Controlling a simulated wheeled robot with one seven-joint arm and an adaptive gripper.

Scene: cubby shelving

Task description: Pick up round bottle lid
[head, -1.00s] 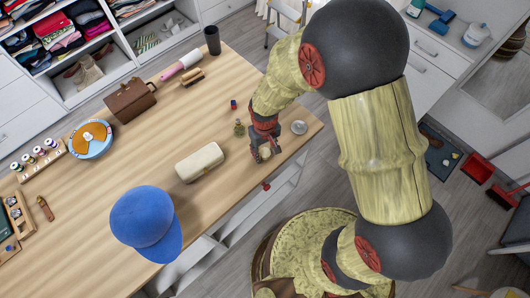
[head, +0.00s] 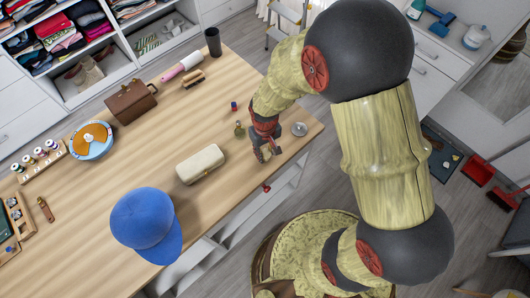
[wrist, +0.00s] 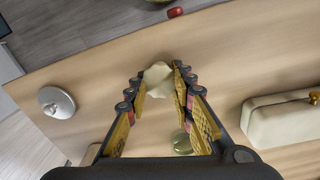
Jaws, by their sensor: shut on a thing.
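My gripper (head: 266,154) is low over the table near its front edge. In the wrist view its two fingers (wrist: 160,84) are closed in on a small pale cream, rounded piece (wrist: 158,76), which looks like the round bottle lid. It sits between the fingertips, and the fingers partly cover its sides.
A silver round disc with a knob (head: 300,128) lies right of my gripper. A small greenish bottle (head: 239,130) stands behind it, and a cream case (head: 200,164) lies to its left. A red object (head: 266,187) is by the table's front edge.

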